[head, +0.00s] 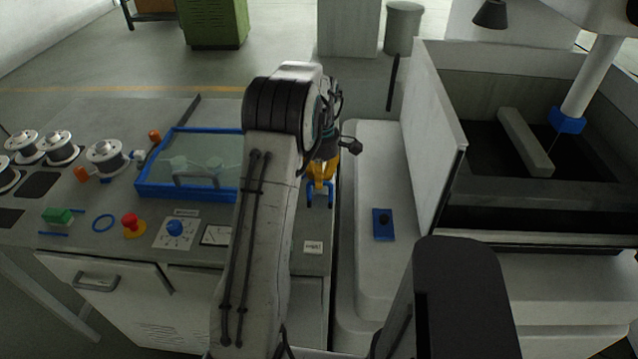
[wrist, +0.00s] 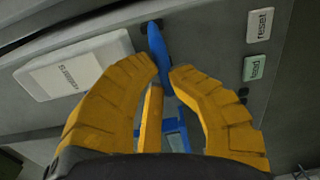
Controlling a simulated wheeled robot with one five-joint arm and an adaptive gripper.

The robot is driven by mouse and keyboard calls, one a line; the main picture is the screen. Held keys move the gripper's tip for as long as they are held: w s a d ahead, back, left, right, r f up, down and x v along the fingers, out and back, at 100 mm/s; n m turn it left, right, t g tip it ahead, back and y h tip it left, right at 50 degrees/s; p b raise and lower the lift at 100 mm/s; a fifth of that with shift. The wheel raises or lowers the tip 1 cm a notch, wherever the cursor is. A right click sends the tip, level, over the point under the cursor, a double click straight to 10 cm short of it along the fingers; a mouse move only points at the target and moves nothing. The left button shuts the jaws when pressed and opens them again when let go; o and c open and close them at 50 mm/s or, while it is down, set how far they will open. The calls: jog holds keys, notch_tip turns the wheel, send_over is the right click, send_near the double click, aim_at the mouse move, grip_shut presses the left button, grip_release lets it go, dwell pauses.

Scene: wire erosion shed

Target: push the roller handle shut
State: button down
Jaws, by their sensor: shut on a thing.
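My gripper (head: 320,178), with yellow fingers, is low over the right end of the grey worktop in the head view. In the wrist view its fingertips (wrist: 164,80) close around a blue bar, which I take for the roller handle (wrist: 158,52). The bar runs from a dark pivot-like end at the top down between the fingers. More blue framework shows lower between the fingers. Blue prongs also show under my gripper in the head view. The fingers hide part of the handle, and how far it stands from shut cannot be told.
A blue-framed glass box (head: 155,190) and spools (head: 104,155) stand left. A white-walled tank (head: 435,140) stands right.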

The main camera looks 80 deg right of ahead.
jog(key=shift+w+d+f+p, duration=0.1)
jog(key=shift+d+f+p, duration=0.2)
jog(key=shift+d, duration=0.35)
jog(key=shift+w+d+f+p, duration=0.1)
jog(key=shift+d+f+p, duration=0.15)
jog(key=shift+d, duration=0.35)
jog(key=shift+d+f+p, duration=0.2)
jog(key=shift+d+f, duration=0.15)
jog(key=shift+d, duration=0.2)
jog(key=shift+d+f+p, duration=0.15)
jog(key=shift+d+f, duration=0.2)
jog(key=shift+d, duration=0.2)
jog(key=shift+d+f, duration=0.1)
jog(key=shift+d, duration=0.05)
jog(key=c, duration=1.5)
grip_release()
jog(key=shift+o, duration=1.4)
jog(key=shift+d+f, duration=0.1)
jog(key=shift+d, duration=0.35)
jog(key=shift+o, duration=0.7)
jog(key=shift+a+r, duration=0.15)
jog(key=shift+r, duration=0.05)
notch_tip(320, 180, up, 12)
jog(key=shift+d, duration=0.2)
jog(key=shift+a+f, duration=0.1)
jog(key=shift+a, duration=0.05)
